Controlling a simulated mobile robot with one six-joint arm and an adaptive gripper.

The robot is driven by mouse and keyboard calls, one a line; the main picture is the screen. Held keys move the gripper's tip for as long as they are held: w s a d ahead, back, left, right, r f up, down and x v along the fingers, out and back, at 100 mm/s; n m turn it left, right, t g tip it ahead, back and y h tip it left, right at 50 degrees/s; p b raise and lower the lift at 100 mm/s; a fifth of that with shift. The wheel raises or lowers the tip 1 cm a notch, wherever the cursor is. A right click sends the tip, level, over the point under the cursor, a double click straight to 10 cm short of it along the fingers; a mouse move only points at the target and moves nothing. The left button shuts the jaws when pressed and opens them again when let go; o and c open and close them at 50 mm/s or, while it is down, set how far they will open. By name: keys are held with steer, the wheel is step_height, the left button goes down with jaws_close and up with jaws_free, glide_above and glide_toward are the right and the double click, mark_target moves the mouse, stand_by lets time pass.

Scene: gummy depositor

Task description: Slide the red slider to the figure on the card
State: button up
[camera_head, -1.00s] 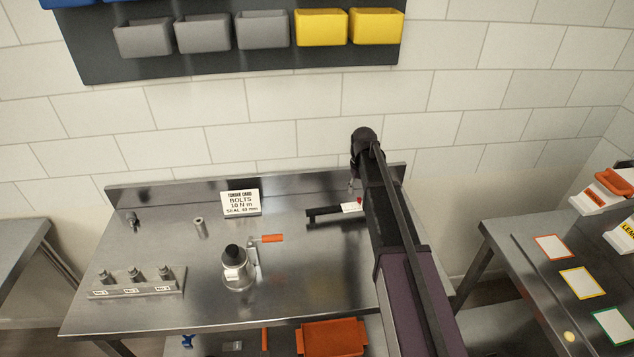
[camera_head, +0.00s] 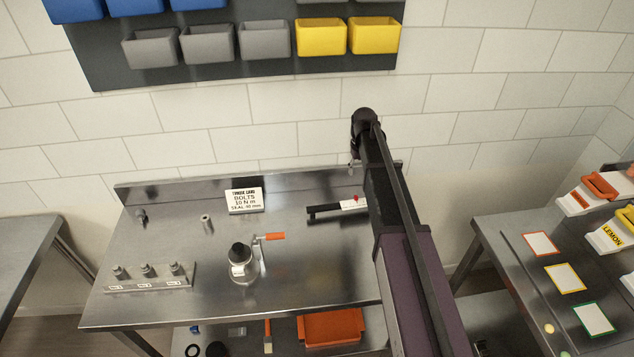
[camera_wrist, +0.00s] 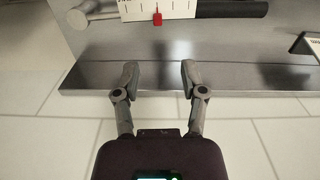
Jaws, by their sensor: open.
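The red slider (camera_head: 355,198) sits on a dark bar with a white scale strip (camera_head: 349,204), near the back of the steel bench. In the wrist view the red slider (camera_wrist: 157,19) hangs at the lower edge of the white scale (camera_wrist: 183,8). My gripper (camera_wrist: 157,75) is open and empty, over the bench's raised back edge, apart from the slider. In the head view my arm hides part of the bar's right end. The card (camera_head: 244,200) stands at the back of the bench and reads "BOLTS 10 N m" and "SEAL 40 mm", the seal figure being small.
A silver pot-like unit (camera_head: 242,262) with an orange handle stands mid-bench. A rack of several fittings (camera_head: 150,275) is at front left. A small metal cylinder (camera_head: 206,222) stands near the card. An orange tray (camera_head: 332,327) lies below. Bins (camera_head: 321,36) hang on the wall.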

steer(key=a+f+n+h+b, duration=0.1)
steer(key=a+n+h+b, duration=0.1)
steer(key=a+n+b, duration=0.1)
steer(key=s+a+f+n+h+b, duration=0.1)
steer(key=a+f+n+h+b, duration=0.1)
steer(key=n, duration=0.4)
steer(key=s+a+f+n+t+h+b, duration=0.1)
steer(key=a+f+n+h+b, duration=0.1)
steer(key=a+n+h+b, duration=0.1)
steer(key=shift+a+n+b, duration=0.5)
steer(key=shift+a+n, duration=0.6)
steer(key=shift+a, duration=0.05)
steer(key=shift+s+a+f+n+h+b, duration=0.15)
steer(key=shift+a+n+h+b, duration=0.15)
steer(key=shift+a+n, duration=0.25)
steer(key=shift+s+a+f+n+h+b, duration=0.1)
steer(key=shift+s+a+n+h+b, duration=0.1)
steer(key=shift+a+n+b, duration=0.3)
steer(key=shift+s+a+n+t+h+b, duration=0.15)
steer(key=shift+a+n+t+h+b, duration=0.25)
steer(key=shift+a+n, duration=0.35)
steer(key=shift+d, duration=0.15)
